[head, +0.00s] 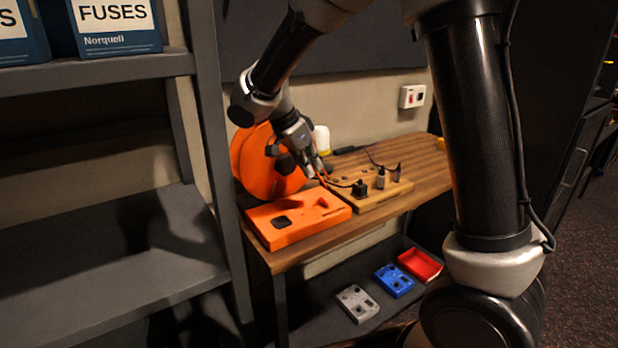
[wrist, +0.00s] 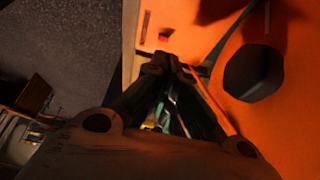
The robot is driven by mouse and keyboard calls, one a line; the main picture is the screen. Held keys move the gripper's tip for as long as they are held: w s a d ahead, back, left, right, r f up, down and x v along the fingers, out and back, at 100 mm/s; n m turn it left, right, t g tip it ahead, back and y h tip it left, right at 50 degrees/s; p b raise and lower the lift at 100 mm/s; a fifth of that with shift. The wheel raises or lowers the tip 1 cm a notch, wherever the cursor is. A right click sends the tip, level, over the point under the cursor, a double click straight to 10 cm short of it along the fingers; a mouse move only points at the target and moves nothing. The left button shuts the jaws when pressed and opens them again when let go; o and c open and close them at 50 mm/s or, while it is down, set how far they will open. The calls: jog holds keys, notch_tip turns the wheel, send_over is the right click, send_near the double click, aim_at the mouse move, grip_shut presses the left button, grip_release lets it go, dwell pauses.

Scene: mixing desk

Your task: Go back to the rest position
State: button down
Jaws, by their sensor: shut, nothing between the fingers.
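My gripper (head: 314,172) is over the wooden desk (head: 428,178), just above the gap between the orange box and the wooden board. It points down and is shut and empty. In the wrist view the closed fingertips (wrist: 160,62) lie in front of orange surfaces. The orange box (head: 298,222) lies at the desk's front left, with a dark square on its top. The wooden board (head: 372,188) with several dark plugs and cables is to the right of my gripper. A large orange round thing (head: 252,160) stands behind it, partly hidden by my arm.
A grey shelf unit (head: 95,72) with boxes marked FUSES (head: 115,22) stands close at left. A lower shelf holds a grey box (head: 357,303), a blue box (head: 393,280) and a red tray (head: 419,265). A wall socket (head: 412,96) is behind. The desk's right part is mostly clear.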

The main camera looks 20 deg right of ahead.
jog(key=shift+a+r, duration=0.15)
jog(key=s+d+r+n+t+y, duration=0.1)
jog(key=s+d+r+n, duration=0.1)
jog(key=s+d+n, duration=0.3)
jog(key=s+d+r+n+t+y, duration=0.1)
jog(key=s+d+r+n+y, duration=0.1)
jog(key=s, duration=1)
jog(key=s+d+r+n+y, duration=0.2)
jog(key=s+d+r+n, duration=0.2)
jog(key=s+d+n, duration=0.3)
jog(key=shift+s+d+n+t, duration=0.35)
jog(key=shift+s+d, duration=0.45)
jog(key=shift+s, duration=0.45)
